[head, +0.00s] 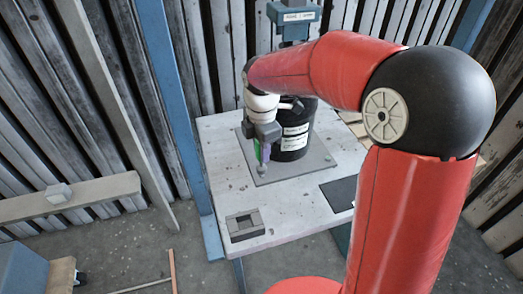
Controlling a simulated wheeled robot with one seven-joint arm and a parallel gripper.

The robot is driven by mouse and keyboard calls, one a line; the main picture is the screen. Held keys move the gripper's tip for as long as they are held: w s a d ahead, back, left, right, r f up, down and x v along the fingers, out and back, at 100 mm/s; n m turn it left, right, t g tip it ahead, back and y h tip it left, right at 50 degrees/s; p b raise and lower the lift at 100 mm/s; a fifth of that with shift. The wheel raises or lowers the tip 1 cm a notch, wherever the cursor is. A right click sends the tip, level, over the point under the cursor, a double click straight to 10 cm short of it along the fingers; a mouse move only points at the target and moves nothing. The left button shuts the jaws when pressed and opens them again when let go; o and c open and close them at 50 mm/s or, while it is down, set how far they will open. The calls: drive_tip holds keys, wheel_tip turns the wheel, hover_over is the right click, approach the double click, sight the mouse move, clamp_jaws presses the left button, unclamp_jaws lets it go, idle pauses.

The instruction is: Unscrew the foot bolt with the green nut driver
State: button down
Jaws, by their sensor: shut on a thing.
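The blower housing is a black drum (293,148) with white labels, on a grey base plate (290,172) on the table. My gripper (262,145) points down at the left front of the drum. It is shut on the green nut driver (258,150), which shows as a thin green strip between the fingers. The driver's lower end is close above the base plate, at a small pale foot bolt (262,170). I cannot tell whether the driver touches or sits over the bolt.
The pale table (222,180) bears a grey block with a square recess (245,225) at its front left and a dark mat (340,194) at its right front. A blue post (172,95) stands left of the table. The table's left side is mostly clear.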

drive_tip(key=shift+r, duration=3.1)
